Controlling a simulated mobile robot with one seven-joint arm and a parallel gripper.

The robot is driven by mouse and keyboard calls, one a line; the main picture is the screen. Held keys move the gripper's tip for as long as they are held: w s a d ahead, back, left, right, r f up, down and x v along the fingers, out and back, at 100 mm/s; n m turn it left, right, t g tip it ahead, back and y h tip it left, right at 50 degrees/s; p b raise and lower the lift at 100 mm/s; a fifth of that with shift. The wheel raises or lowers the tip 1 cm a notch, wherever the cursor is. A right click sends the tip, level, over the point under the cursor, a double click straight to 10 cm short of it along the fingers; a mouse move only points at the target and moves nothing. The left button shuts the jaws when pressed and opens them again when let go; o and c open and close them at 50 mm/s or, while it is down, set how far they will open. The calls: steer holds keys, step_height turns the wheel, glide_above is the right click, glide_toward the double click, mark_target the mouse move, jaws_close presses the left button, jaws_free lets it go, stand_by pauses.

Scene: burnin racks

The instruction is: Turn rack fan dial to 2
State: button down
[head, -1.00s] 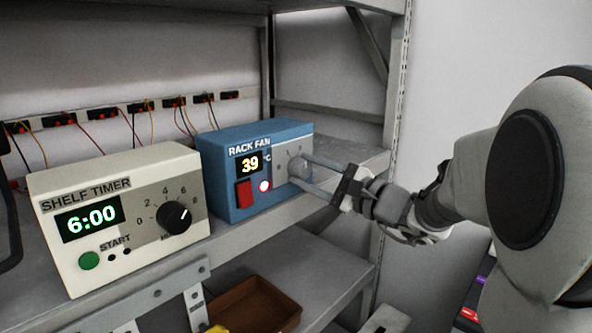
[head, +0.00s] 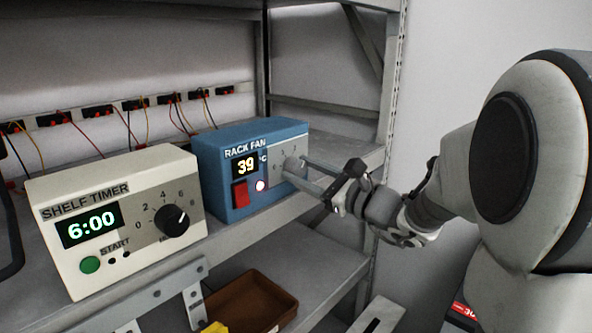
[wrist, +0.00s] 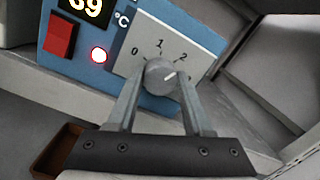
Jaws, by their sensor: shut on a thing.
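The rack fan (head: 222,172) is a blue box on the shelf with a lit "39" °C display, a red switch and a lit lamp. Its grey round dial (wrist: 160,76) sits on a pale plate marked 0, 1 and 2 in the wrist view; any marks further right are hidden. The dial's white pointer line points right and slightly up, close to the 2; I cannot tell if it is exactly on it. My gripper (wrist: 160,84) is shut on the dial, one finger on each side. In the head view my gripper (head: 298,170) partly covers the dial.
A cream shelf timer (head: 110,215) reading 6:00, with a black knob and green button, stands left of the fan. A brown tray (head: 250,303) is on the lower shelf. A shelf post (head: 386,90) rises to the right. Wired modules line the back.

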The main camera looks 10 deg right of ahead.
steer(key=shift+c, duration=1.5)
jaws_free()
steer(key=v, duration=1.7)
steer(key=shift+s+d+p, duration=0.15)
steer(key=shift+d+p, duration=0.05)
steer(key=shift+p, duration=0.1)
